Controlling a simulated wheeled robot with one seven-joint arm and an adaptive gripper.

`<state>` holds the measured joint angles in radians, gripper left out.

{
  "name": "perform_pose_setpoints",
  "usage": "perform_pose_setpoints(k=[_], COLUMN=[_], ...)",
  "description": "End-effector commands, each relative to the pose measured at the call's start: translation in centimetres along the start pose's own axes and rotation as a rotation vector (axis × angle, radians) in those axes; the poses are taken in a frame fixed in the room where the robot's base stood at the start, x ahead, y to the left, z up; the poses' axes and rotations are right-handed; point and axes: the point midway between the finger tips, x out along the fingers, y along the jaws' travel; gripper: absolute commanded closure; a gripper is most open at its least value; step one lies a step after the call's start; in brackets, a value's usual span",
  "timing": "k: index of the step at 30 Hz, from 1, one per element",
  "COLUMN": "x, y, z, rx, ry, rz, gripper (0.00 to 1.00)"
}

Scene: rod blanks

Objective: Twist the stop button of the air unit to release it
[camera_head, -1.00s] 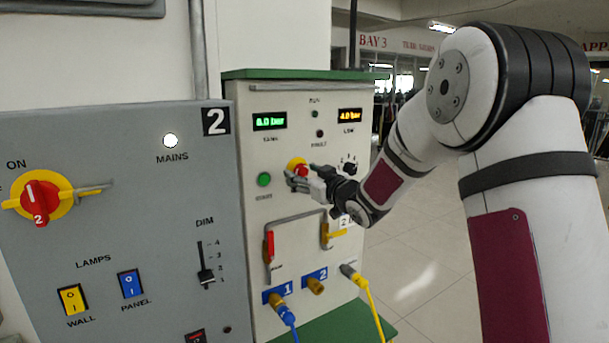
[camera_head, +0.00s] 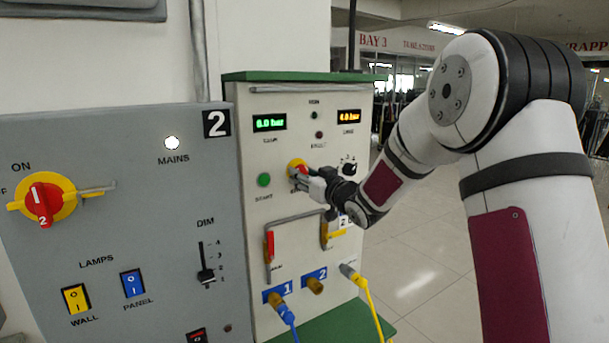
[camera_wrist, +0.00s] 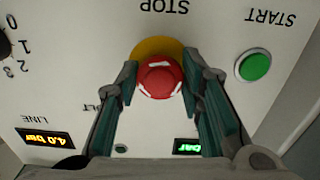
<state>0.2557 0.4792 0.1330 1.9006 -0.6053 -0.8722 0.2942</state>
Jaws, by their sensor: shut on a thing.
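The stop button is a red mushroom knob (camera_wrist: 160,80) with white arrow marks on a yellow collar (camera_wrist: 157,47), below the middle top edge of the wrist view under upside-down STOP lettering. In the head view the yellow collar (camera_head: 297,164) shows on the air unit (camera_head: 264,100), and the knob is partly hidden by my gripper. My gripper (camera_wrist: 160,82) is shut on the red knob, with one finger against each side. In the head view my gripper (camera_head: 300,176) reaches the panel from the right.
A green start button (camera_head: 264,180) sits just left of the stop button, and a black selector knob (camera_head: 350,169) sits to its right. A red-handled lever (camera_head: 270,246), a yellow-handled lever (camera_head: 332,232) and hoses are below. A grey switch panel (camera_head: 120,190) stands at left.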

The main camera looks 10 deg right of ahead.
Motion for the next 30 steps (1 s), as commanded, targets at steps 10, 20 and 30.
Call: perform_pose_setpoints(k=[10, 20, 30], x=[-0.02, 0.07, 0.17], y=[-0.12, -0.16, -0.23], z=[-0.18, -0.21, -0.22], rx=[0.277, 0.466, 0.530], ry=[0.002, 0.003, 0.004], rz=[0.000, 0.000, -0.001], gripper=[0.93, 0.93, 0.93])
